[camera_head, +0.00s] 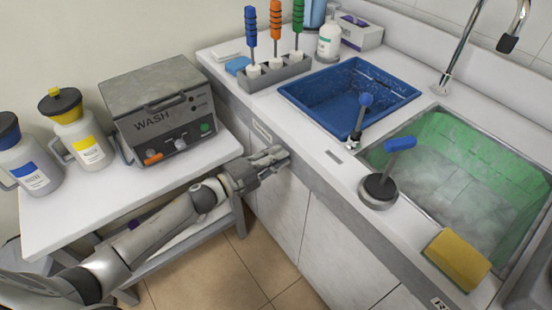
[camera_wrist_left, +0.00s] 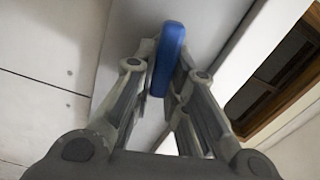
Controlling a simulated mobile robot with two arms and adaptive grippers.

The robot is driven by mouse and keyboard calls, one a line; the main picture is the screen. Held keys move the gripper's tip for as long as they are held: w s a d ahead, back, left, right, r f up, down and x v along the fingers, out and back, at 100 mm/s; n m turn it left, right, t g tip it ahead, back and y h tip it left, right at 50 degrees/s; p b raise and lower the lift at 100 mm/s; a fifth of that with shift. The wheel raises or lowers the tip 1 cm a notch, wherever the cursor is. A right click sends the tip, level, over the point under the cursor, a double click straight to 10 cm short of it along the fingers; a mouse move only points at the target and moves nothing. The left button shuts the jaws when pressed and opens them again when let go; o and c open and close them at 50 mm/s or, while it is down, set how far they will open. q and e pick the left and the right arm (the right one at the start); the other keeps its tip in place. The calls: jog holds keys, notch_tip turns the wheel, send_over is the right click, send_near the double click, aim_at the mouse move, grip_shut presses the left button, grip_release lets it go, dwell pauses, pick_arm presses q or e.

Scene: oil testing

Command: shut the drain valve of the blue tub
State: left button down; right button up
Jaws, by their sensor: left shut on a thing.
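The blue tub (camera_head: 392,90) is set into the white counter, with some dark liquid or shadow inside it. A blue-knobbed lever on a chrome base (camera_head: 357,128) stands at its front right corner. My left gripper (camera_head: 280,155) is in front of the counter's front face, below and left of the tub. In the left wrist view, the left gripper (camera_wrist_left: 162,75) has its fingers on both sides of a blue handle (camera_wrist_left: 168,50) and is shut on it. In the head view that handle is hidden. My right gripper is not in view.
A second blue lever (camera_head: 401,144) stands on a round base beside a green basin (camera_head: 440,125). A yellow sponge (camera_head: 457,260) lies at the counter's front. A WASH machine (camera_head: 160,105) and two jugs stand on the left table. Blue, orange and green-handled tools stand in a grey rack (camera_head: 262,76).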

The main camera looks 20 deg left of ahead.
pick_arm(q)
jog(key=shift+f+m+b, duration=0.3)
jog(key=shift+m+b, duration=0.1)
jog(key=shift+m, duration=0.6)
jog(key=c, duration=1.4)
grip_release()
jog(key=shift+c, duration=0.2)
jog(key=shift+s, duration=0.1)
jog(key=v, duration=1.2)
